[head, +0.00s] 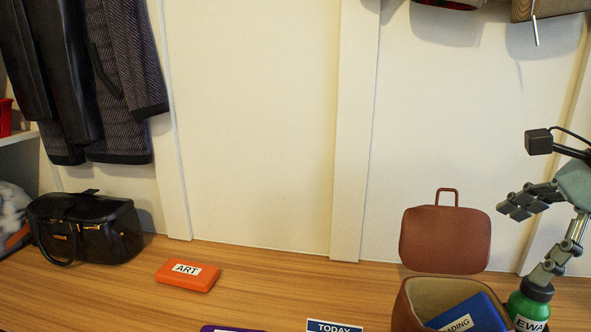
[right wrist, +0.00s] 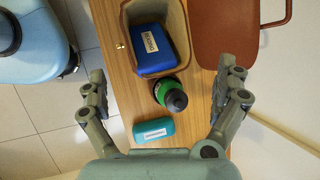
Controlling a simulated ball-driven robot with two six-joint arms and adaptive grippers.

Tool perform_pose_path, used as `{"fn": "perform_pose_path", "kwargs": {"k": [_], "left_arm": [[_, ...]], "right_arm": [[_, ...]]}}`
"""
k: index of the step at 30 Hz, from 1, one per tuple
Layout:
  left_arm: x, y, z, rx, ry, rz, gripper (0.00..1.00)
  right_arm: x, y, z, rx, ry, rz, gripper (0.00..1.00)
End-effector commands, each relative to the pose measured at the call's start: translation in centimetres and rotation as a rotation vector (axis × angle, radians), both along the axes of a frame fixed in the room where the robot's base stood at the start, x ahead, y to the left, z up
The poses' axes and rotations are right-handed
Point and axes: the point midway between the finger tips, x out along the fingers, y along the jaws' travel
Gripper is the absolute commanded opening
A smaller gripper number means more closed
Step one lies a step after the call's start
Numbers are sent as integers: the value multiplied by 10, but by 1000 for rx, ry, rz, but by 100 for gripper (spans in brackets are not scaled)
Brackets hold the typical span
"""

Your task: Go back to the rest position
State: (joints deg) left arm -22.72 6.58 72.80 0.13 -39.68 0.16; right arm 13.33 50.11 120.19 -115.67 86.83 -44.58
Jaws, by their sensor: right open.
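My right gripper (head: 525,240) is at the right of the head view, open, above and beside a green bottle (head: 527,309) with a dark cap. In the right wrist view the right gripper (right wrist: 166,80) has its fingers spread wide with nothing between them in its grasp. The bottle (right wrist: 164,90) stands on the bench below, apart from the fingers. An open brown bag (head: 446,240) holds a blue case (head: 470,316) labelled as reading. A teal case (right wrist: 153,130) lies near the bottle in the right wrist view. My left gripper is not in view.
The wooden bench (head: 300,272) has clear room in its middle. An orange case (head: 188,275) marked ART and a black handbag (head: 86,228) sit left. A TODAY sign (head: 335,326) and purple item (head: 230,329) show at the front edge. Coats (head: 85,80) hang at left.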

Motion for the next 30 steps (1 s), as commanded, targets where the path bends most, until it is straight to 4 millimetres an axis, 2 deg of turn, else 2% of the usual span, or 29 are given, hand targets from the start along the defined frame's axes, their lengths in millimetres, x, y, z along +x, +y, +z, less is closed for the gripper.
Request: {"fn": "perform_pose_path", "kwargs": {"k": [6, 13, 15, 17, 20, 21, 23, 24, 27, 29, 30], "left_arm": [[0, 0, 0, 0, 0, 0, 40], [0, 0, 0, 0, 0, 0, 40], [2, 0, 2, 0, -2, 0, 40], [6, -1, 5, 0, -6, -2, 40], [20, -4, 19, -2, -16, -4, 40], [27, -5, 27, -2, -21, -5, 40], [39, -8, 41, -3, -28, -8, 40], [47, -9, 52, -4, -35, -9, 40], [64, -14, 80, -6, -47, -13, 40], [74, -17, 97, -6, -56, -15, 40], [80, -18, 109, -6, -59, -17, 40]], "right_arm": [[-5, -4, 12, -1, 1, 0, 100], [-5, -3, 13, 3, 1, 0, 100], [-5, 3, 13, 29, -6, 1, 100], [-5, 18, 13, 96, -17, 0, 100], [-4, 68, 22, 338, -56, -23, 100], [-5, 93, 32, 482, -72, -48, 100], [-5, 126, 54, 727, -89, -113, 100], [-5, 142, 72, 899, -93, -173, 100], [2, 153, 118, 1322, -79, -379, 100], [8, 141, 137, 1560, -58, -538, 100], [12, 128, 145, 1713, -37, -659, 100]]}}
